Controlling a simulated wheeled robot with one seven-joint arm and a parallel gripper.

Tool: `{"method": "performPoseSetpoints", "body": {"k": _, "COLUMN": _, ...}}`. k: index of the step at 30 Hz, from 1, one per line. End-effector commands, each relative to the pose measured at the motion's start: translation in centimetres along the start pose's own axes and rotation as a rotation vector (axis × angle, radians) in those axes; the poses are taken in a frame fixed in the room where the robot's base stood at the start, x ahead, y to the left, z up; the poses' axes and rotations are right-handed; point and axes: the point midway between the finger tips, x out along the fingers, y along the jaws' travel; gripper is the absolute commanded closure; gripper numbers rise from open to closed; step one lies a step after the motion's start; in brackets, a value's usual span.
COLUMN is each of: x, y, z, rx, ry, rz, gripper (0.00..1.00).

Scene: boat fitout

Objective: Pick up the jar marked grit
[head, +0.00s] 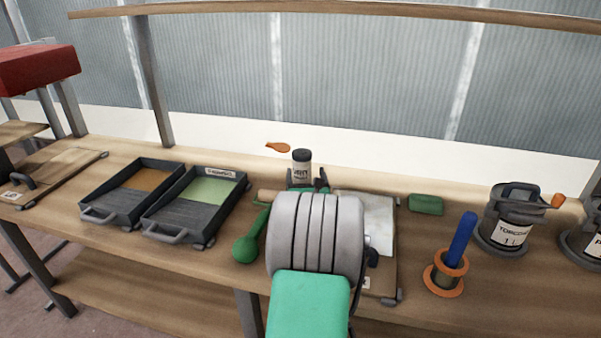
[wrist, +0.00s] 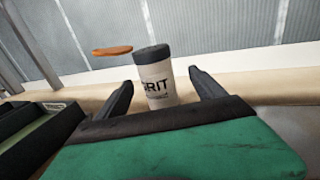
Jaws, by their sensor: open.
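The grit jar (head: 301,167) is a small white jar with a dark lid, standing upright at the back of the bench, just beyond my gripper in the head view. In the wrist view the grit jar (wrist: 155,77) shows the letters "GRIT" in part, and its base is hidden behind my gripper's body. My gripper (wrist: 163,88) is open, with one dark finger on each side of the jar. A gap shows between the jar and each finger. In the head view my arm hides most of my gripper (head: 305,185).
Two dark trays (head: 210,228) stand to the left. A green mallet-like tool (head: 245,248) lies close to my arm. An orange-brown object (head: 278,147) appears beside the jar. To the right are a clipboard-like board (head: 385,275), a green block (head: 426,204) and a labelled tin (head: 511,225).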

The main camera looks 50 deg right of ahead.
Motion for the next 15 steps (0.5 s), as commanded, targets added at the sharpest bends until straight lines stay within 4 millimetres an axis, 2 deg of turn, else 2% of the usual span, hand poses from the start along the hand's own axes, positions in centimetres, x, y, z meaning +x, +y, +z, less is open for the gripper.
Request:
{"method": "performPoseSetpoints", "body": {"k": 9, "x": 5.2, "y": 0.8, "z": -0.6, "rx": -0.001, "ry": -0.001, "rz": 0.002, "gripper": 0.21}}
{"method": "performPoseSetpoints", "body": {"k": 12, "x": 6.3, "y": 0.7, "z": -0.6, "rx": 0.0, "ry": 0.001, "rz": 0.0, "gripper": 0.21}}
{"method": "performPoseSetpoints", "body": {"k": 15, "x": 6.6, "y": 0.6, "z": -0.5, "rx": 0.0, "ry": 0.0, "rz": -0.001, "gripper": 0.21}}
